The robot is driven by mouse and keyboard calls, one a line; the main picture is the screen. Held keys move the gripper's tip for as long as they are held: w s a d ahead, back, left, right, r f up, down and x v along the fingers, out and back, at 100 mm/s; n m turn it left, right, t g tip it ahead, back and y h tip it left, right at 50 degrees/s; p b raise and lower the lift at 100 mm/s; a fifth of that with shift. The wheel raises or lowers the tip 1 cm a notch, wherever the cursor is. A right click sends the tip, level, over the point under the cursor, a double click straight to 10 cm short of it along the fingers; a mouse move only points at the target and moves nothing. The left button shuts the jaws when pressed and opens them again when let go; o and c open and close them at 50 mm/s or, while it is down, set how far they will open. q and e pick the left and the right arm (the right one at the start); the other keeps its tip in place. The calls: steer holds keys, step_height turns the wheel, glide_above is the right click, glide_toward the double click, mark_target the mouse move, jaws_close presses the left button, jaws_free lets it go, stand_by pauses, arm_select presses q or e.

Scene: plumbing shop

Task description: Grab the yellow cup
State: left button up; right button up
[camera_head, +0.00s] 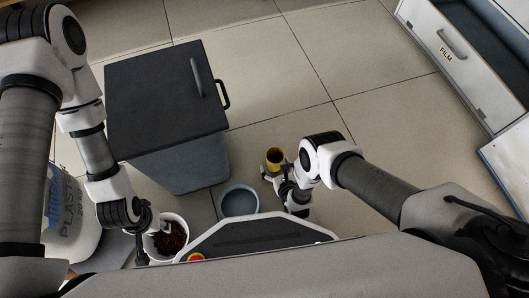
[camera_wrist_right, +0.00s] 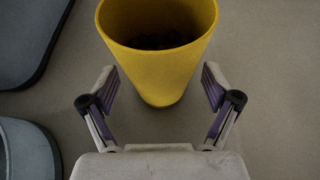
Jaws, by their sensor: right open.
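The yellow cup (camera_head: 275,155) stands upright on the tiled floor, just beyond my right gripper (camera_head: 273,174). In the right wrist view the cup (camera_wrist_right: 162,72) is between the two spread fingers of my right gripper (camera_wrist_right: 159,82), with a gap visible on each side. Something dark lies inside the cup. My left gripper (camera_head: 145,232) hangs low on the left, beside a white pot. Its fingers are too small and dark to read.
A dark lidded bin (camera_head: 168,100) stands left of the cup. A grey-blue bowl (camera_head: 239,203) is close to my right gripper. The white pot (camera_head: 180,224) holds brown material. A white plaster sack (camera_head: 72,222) stands at left. Floor beyond the cup is clear up to the drawers (camera_head: 445,55).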

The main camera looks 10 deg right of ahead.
steer(key=shift+r, duration=0.1)
steer(key=c, duration=1.3)
